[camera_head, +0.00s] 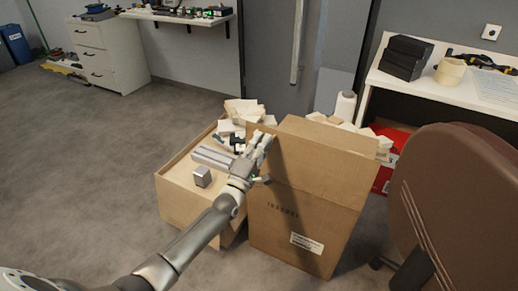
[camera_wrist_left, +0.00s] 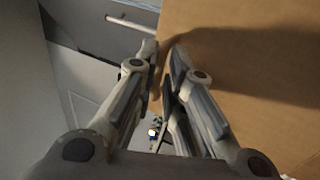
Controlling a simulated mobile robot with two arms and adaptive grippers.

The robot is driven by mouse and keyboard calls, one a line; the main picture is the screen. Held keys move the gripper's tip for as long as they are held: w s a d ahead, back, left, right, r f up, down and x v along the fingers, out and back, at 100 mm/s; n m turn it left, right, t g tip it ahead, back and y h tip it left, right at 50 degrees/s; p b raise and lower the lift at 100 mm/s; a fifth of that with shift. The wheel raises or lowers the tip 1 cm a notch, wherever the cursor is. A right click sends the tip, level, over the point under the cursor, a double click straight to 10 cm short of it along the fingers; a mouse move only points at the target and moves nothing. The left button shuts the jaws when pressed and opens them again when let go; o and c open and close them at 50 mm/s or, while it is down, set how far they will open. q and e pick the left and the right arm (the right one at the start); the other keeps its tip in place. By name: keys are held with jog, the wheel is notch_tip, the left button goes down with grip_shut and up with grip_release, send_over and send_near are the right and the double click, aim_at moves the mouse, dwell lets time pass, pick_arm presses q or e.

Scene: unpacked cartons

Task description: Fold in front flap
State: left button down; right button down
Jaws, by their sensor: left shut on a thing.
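The tall brown carton (camera_head: 290,225) stands on the floor in the middle of the head view. Its front flap (camera_head: 330,165) stands up above the front wall, with its face towards me. My left gripper (camera_head: 264,143) is at the flap's upper left edge. In the left wrist view the fingers (camera_wrist_left: 165,52) are closed on the cardboard edge, and the flap (camera_wrist_left: 245,70) fills the right side. The carton's inside is mostly hidden behind the flap. My right gripper is in neither view.
A lower open box (camera_head: 180,205) with pale blocks and a grey piece stands to the left. A brown chair (camera_head: 455,195) is close on the right. A white table (camera_head: 450,88) with black boxes stands behind it. The floor at left is clear.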

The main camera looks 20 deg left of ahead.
pick_arm(q)
jog(key=shift+w+a+r+t, duration=0.1)
jog(key=shift+w+r+t, duration=0.05)
jog(key=shift+r, duration=0.3)
jog(key=shift+w+a+r+t, duration=0.1)
jog(key=shift+r+t, duration=0.05)
jog(key=shift+r, duration=0.3)
jog(key=c, duration=1.6)
grip_release()
jog(key=shift+d, duration=0.1)
jog(key=shift+s, duration=0.1)
jog(key=d+v, duration=0.1)
jog(key=v, duration=1.1)
jog(key=shift+a+f, duration=0.15)
jog(key=shift+a, duration=0.2)
jog(key=shift+s, duration=0.1)
jog(key=shift+c, duration=0.4)
